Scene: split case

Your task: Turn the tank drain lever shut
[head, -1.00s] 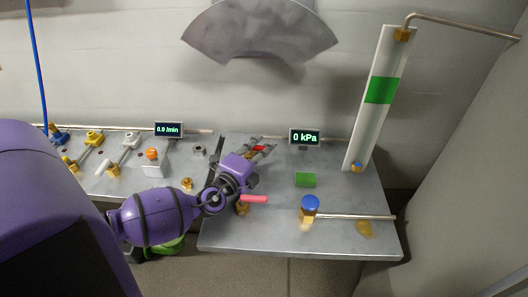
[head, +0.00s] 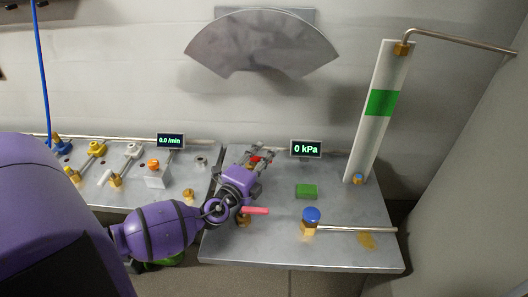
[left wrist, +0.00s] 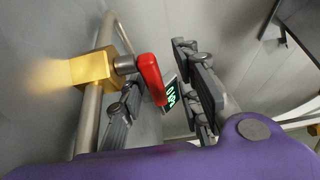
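My left gripper (head: 259,157) is over the back left of the right-hand metal table. It is open, with a red lever handle (left wrist: 152,78) between its spread fingers in the left wrist view. The handle joins a brass valve body (left wrist: 92,70) on a metal pipe; a little red (head: 256,159) shows between the fingers in the head view. I cannot tell whether a finger touches it. A pink-red lever (head: 255,211) on a brass fitting lies near my left wrist. The frames do not show which lever is the tank drain. My right gripper is not in view.
A tall white column (head: 376,120) with a green band stands behind right. Several valves fill the left table.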

